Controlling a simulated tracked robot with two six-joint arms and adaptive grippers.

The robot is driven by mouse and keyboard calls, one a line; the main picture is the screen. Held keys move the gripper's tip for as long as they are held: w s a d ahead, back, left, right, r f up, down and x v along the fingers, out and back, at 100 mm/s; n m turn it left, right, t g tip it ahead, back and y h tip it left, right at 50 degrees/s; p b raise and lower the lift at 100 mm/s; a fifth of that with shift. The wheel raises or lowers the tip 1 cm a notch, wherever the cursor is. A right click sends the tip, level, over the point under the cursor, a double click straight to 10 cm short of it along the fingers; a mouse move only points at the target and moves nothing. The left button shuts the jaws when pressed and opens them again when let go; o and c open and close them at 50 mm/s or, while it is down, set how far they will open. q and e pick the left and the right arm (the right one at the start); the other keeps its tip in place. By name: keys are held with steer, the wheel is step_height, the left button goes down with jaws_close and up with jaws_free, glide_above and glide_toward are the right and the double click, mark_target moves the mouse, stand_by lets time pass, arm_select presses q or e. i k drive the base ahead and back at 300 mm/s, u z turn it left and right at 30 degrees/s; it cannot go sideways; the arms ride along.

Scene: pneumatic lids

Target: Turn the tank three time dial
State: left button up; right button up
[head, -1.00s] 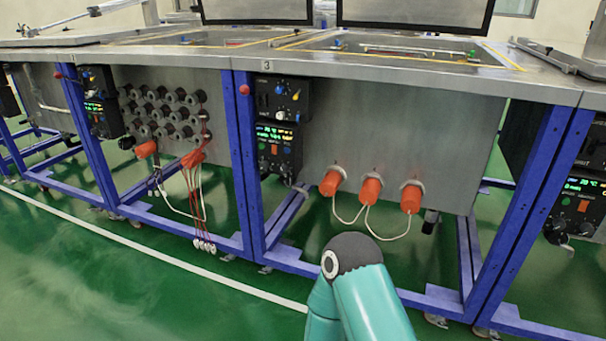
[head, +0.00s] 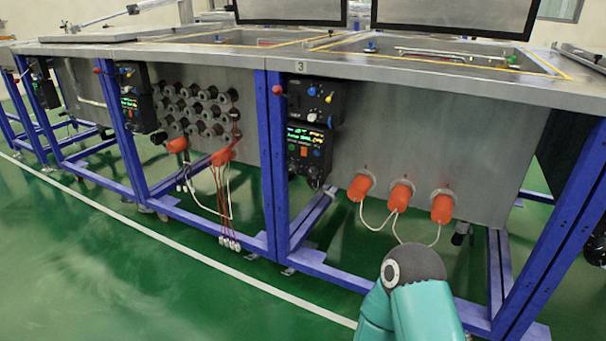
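The tank with the label 3 (head: 300,66) stands in the middle of the head view. Its control boxes hang under the tabletop beside a blue leg: an upper black box (head: 300,99) with small coloured knobs and a lower black box (head: 306,139) with a lit green display. A dark round knob (head: 315,172) sits low on the lower box. Which knob is the task's dial, I cannot tell. A teal link of my arm rises at the bottom right, apart from the boxes in the picture. Neither gripper is in view.
Three orange plugs (head: 402,194) with white cables stick out from the tank's front panel. Blue frame legs (head: 274,165) stand beside the boxes. A neighbouring tank with grey fittings (head: 197,108) is at left. The green floor (head: 130,270) in front is open.

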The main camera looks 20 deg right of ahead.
mark_target(313, 170)
steer(key=i, duration=0.95)
steer(key=z, duration=0.05)
